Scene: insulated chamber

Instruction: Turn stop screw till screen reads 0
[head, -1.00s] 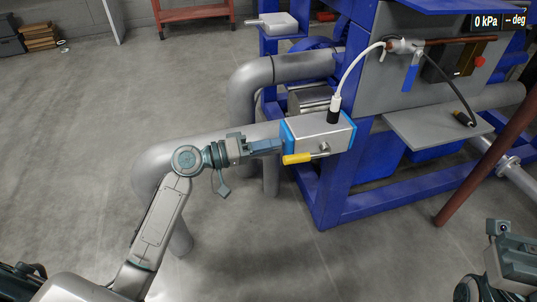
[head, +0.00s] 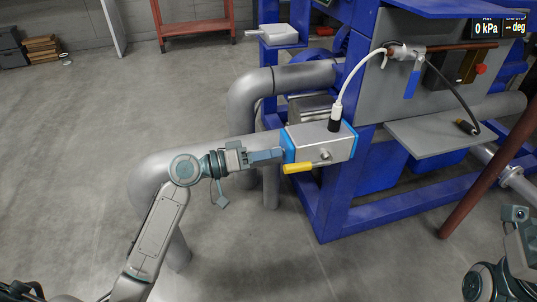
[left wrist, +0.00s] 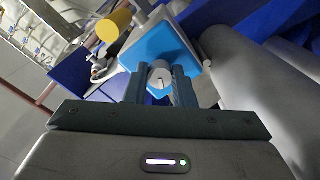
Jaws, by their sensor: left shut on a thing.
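A silver valve actuator box (head: 322,142) with blue end caps stands beside the blue frame. The stop screw (left wrist: 160,76), a round silver head with a slot, sticks out of the blue end cap (left wrist: 156,47) in the left wrist view. My left gripper (left wrist: 160,88) is shut on it, one finger on each side. In the head view the left gripper (head: 278,155) meets the box's left end and hides the screw. The screen (head: 500,28) at the top right reads 0 kPa and "-- deg". My right arm shows at the lower right; its fingers cannot be made out.
A white hose (head: 350,75) rises from the box top. Grey pipes (head: 305,75) run behind. A red-brown pole (head: 490,175) stands at right. The floor at left is open.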

